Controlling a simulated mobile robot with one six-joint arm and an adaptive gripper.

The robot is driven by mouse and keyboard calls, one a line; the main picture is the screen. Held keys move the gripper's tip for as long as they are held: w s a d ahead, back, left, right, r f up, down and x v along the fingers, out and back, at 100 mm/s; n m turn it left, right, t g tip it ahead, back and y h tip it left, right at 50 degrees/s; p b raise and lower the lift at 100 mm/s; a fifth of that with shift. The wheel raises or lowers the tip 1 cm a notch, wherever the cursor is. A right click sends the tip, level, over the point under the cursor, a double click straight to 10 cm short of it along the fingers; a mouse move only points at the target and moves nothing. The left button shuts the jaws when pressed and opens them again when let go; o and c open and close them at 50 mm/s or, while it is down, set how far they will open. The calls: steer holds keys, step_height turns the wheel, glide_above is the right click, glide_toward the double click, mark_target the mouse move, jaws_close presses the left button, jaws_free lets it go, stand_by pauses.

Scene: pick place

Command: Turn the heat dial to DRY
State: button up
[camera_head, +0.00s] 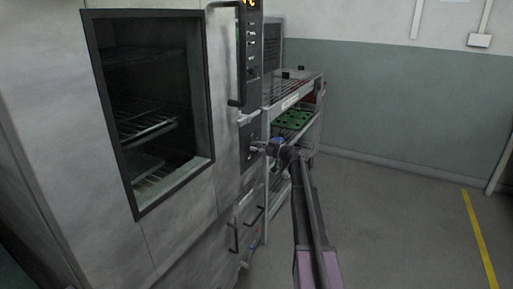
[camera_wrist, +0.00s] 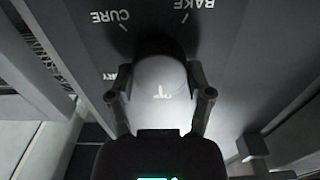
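The heat dial (camera_wrist: 160,88) is a pale round knob with a small white mark on its face. It sits on a dark panel (camera_wrist: 235,60) with the words CURE and BAKE above it and a partly hidden label ending in RY at its left, all appearing upside down or tilted. My gripper (camera_wrist: 160,80) has one finger on each side of the dial, and both appear to touch it. In the head view my gripper (camera_head: 258,149) is at the lower part of the oven's control panel (camera_head: 249,128); the arm hides part of this area.
The grey oven (camera_head: 180,205) has a dark window (camera_head: 150,110) and a long door handle (camera_head: 240,60). Lower handles (camera_head: 233,238) stick out below the panel. A rack (camera_head: 310,90) with a green tray (camera_head: 292,119) stands just behind. The floor (camera_head: 385,220) at right is clear.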

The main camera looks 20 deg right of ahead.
steer(key=shift+w+m, duration=0.1)
steer(key=shift+m, duration=0.3)
steer(key=m, duration=0.6)
steer(key=shift+w, duration=0.15)
steer(key=m, duration=0.3)
steer(key=shift+d+m, duration=0.1)
steer(key=shift+m, duration=0.3)
steer(key=shift+f+m, duration=0.1)
steer(key=shift+m, duration=1.5)
steer(key=shift+w, duration=0.1)
steer(key=o, duration=1.1)
steer(key=shift+o, duration=0.2)
steer(key=shift+s+d, duration=0.1)
steer(key=shift+s, duration=0.1)
